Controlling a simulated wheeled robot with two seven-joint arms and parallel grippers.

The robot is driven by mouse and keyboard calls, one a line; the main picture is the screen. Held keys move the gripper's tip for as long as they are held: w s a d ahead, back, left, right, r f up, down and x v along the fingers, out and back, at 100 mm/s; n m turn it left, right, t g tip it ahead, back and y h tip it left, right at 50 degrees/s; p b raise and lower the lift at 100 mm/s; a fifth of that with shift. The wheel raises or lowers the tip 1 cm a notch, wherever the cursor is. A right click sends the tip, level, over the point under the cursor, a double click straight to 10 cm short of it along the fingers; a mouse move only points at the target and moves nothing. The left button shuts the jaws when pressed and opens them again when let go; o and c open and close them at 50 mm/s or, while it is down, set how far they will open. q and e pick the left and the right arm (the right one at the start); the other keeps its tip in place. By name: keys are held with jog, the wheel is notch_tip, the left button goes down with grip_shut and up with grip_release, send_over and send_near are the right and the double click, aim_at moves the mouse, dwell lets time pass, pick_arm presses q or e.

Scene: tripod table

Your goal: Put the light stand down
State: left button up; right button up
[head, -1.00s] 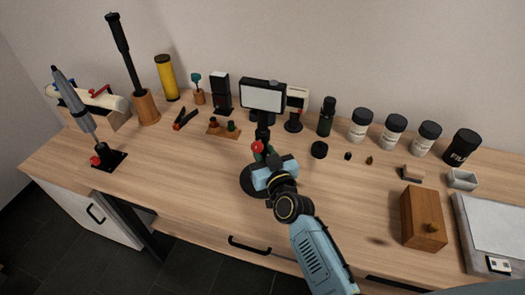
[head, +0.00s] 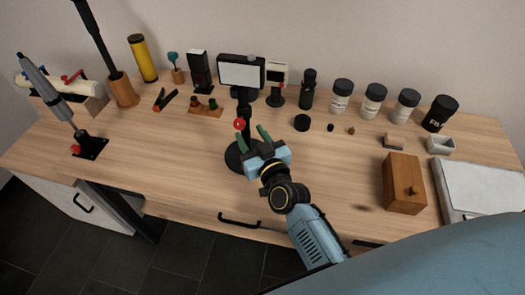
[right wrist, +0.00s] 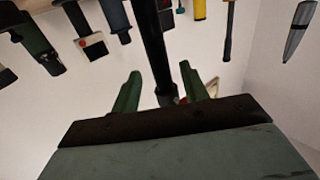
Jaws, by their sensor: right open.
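The light stand has a pale rectangular panel (head: 241,72), a black pole with a red knob (head: 239,124), and a round black base (head: 236,157). It stands upright, its base appearing to rest on the wooden desk. My right gripper (head: 252,131) is open on the near right side of the pole, its green fingers pointing toward it. In the right wrist view the black pole (right wrist: 151,45) shows between the two spread fingers (right wrist: 160,72), with no clear contact. The gripper hides part of the base. My left gripper is out of view.
The desk (head: 170,185) has clear room left of the base. A wooden box (head: 403,183) and a grey tray (head: 480,188) are at right. Bottles and jars (head: 341,96) line the back. A soldering-iron-like tool (head: 45,88) stands at far left.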

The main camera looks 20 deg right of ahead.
jog(key=s, duration=0.7)
jog(key=shift+s+d, duration=0.3)
dwell(1.6)
